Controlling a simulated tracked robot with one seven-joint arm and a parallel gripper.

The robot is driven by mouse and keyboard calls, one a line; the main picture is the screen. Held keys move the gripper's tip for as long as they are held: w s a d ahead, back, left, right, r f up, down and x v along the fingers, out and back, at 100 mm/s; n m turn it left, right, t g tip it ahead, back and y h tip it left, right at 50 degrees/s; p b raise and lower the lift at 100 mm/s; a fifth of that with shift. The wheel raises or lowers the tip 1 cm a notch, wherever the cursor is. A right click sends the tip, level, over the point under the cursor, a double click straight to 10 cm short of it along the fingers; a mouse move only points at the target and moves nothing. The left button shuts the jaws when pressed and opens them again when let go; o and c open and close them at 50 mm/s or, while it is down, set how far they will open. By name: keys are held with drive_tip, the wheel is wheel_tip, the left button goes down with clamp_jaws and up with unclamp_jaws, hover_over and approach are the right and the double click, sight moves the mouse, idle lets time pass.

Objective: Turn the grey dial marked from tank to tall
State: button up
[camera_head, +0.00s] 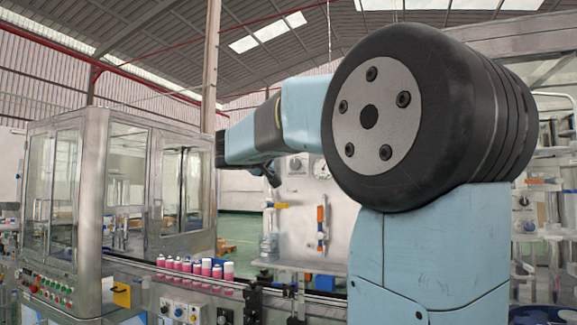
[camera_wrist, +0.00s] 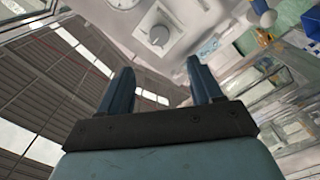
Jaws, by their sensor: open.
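A grey round dial (camera_wrist: 159,36) sits on a pale square plate at the top middle of the wrist view. Its marks are too small to read. My gripper (camera_wrist: 160,68) shows two dark fingers spread apart, with nothing between them. The dial appears beyond the fingertips, apart from them. In the head view my gripper (camera_head: 272,178) hangs in front of a pale panel (camera_head: 300,222). Small round fittings show on that panel, too small to tell which is the dial.
A round white gauge (camera_wrist: 123,3) is near the dial. A conveyor carries several pink and white cans (camera_head: 200,267) beside a glazed machine cabinet (camera_head: 125,180). An orange-capped tube (camera_head: 321,222) is mounted on the panel. Shelving (camera_head: 550,215) stands at right.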

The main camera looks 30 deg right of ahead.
sight(294, 164)
drive_tip(key=x, duration=1.3)
drive_tip(key=shift+d, duration=0.15)
drive_tip(key=shift+f, duration=0.1)
drive_tip(key=shift+w, duration=0.1)
drive_tip(key=c, duration=1.1)
